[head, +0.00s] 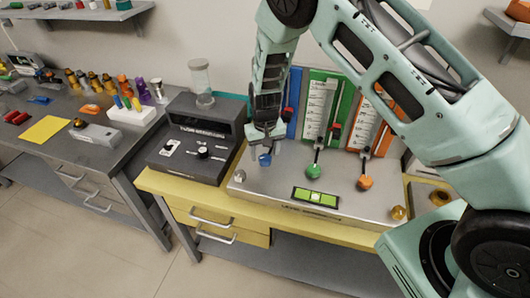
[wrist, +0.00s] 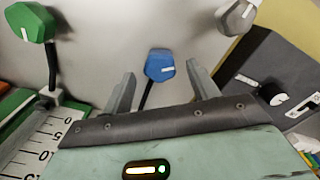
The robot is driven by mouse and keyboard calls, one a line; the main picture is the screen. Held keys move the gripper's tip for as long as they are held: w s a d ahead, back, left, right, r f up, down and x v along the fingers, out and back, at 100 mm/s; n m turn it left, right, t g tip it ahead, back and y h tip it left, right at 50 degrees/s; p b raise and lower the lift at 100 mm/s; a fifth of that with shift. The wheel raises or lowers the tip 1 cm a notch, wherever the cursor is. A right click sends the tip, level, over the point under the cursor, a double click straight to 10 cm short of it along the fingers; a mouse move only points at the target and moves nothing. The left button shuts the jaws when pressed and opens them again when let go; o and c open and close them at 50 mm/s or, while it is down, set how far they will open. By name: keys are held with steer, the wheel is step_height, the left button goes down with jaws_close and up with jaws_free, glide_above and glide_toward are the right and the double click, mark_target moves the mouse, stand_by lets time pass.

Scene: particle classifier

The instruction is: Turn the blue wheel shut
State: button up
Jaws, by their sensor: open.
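The blue wheel (head: 265,160) is a small faceted blue knob with a white mark, on a thin dark stem at the left part of the metal classifier panel (head: 270,196). In the wrist view the blue wheel (wrist: 159,66) shows between the two fingertips of my gripper (wrist: 162,76), with a gap on both sides. My gripper (head: 267,146) is open and points down over the wheel in the head view. Its fingers and the arm hide part of the wheel's stem and the blue scale (head: 294,100) behind.
A green knob (head: 313,171) and an orange knob (head: 365,183) stand to the right on the panel. A grey knob (head: 239,176) is at its left edge and an amber one (head: 398,213) at its right. A dark machine (head: 205,127) stands close on the left.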

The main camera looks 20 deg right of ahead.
steer(key=shift+f, duration=1.05)
steer(key=c, duration=1)
steer(key=shift+m, duration=0.3)
